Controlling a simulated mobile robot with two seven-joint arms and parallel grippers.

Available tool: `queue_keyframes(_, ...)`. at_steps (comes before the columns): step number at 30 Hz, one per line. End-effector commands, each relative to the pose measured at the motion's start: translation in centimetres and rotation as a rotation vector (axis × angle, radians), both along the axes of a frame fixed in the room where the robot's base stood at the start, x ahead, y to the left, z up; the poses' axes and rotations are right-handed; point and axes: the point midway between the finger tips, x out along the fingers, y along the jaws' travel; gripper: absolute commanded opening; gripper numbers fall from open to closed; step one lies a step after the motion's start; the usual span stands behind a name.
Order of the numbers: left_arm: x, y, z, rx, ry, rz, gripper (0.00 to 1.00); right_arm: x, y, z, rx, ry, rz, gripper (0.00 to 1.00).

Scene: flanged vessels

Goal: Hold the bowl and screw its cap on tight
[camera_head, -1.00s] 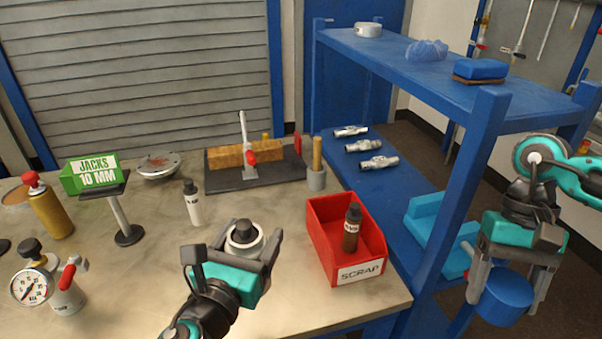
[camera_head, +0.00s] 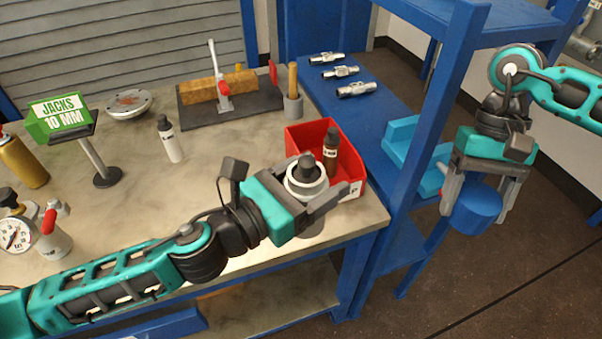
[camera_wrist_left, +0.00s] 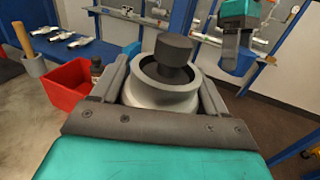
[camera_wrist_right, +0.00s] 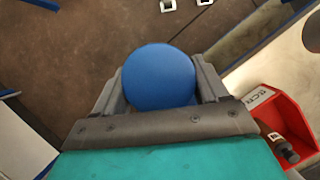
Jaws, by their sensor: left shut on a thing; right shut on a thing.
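The bowl (camera_head: 303,190) is a grey round flanged vessel with a pale rim and a dark stub standing in its middle. My left gripper (camera_head: 318,184) is shut on its sides and holds it upright near the table's right edge. The left wrist view shows the bowl (camera_wrist_left: 160,97) between both fingers. The blue round cap (camera_head: 477,206) is in my right gripper (camera_head: 475,212), which is shut on it and points down, right of the shelf post. The right wrist view shows the cap's round face (camera_wrist_right: 158,78). Bowl and cap are well apart.
A red scrap bin (camera_head: 352,172) holding a dark bottle (camera_head: 331,147) stands just behind the bowl. A blue shelf (camera_head: 433,130) stands between the grippers. A white bottle (camera_head: 170,142), a jacks stand (camera_head: 100,150) and a clamp fixture (camera_head: 232,105) are on the table.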

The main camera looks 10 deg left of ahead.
Motion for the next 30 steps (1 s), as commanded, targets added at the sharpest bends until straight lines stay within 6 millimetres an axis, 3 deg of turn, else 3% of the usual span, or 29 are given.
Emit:
queue_keyframes(10, 0.0, 0.0, 0.0, 0.000, 0.000, -0.002, 0.02, 0.0, 0.1, 0.0, 0.001, 0.000, -0.004, 0.44)
queue_keyframes(14, 0.0, 0.0, 0.1, 0.000, -0.001, -0.002, 0.02, 0.2, 1.0, 0.4, 0.003, -0.001, -0.056, 0.44)
queue_keyframes(30, 0.0, -0.1, 0.2, -0.001, -0.003, -0.002, 0.02, 0.5, 12.0, 5.4, 0.012, 0.003, -0.807, 0.44)
